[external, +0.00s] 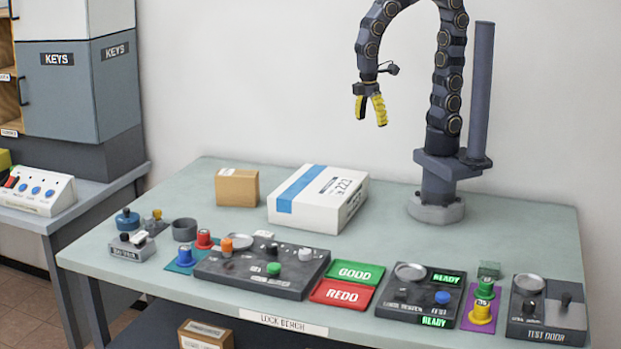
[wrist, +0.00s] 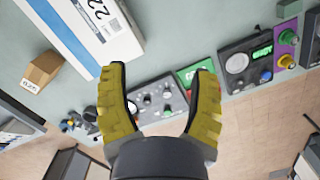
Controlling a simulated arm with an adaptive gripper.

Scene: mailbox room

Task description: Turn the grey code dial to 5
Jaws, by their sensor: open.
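My gripper (external: 371,117) has yellow fingers and hangs high above the back of the bench, in front of the wall. In the wrist view its two fingers are spread with nothing between them (wrist: 160,68). A dark control panel (external: 232,277) lies at the front of the bench, left of middle, and shows beyond the fingers in the wrist view (wrist: 170,110). It bears a light grey knob (external: 305,254) at its right end, a green knob (external: 273,269), an orange knob (external: 226,244) and a silver disc (external: 241,241). Dial markings are too small to read.
A white parcel (external: 330,203) and a brown box (external: 237,187) stand behind the panel. GOOD (external: 356,272) and REDO (external: 341,293) plates lie to its right, then a lock tester (external: 405,299) and a test door unit (external: 546,309).

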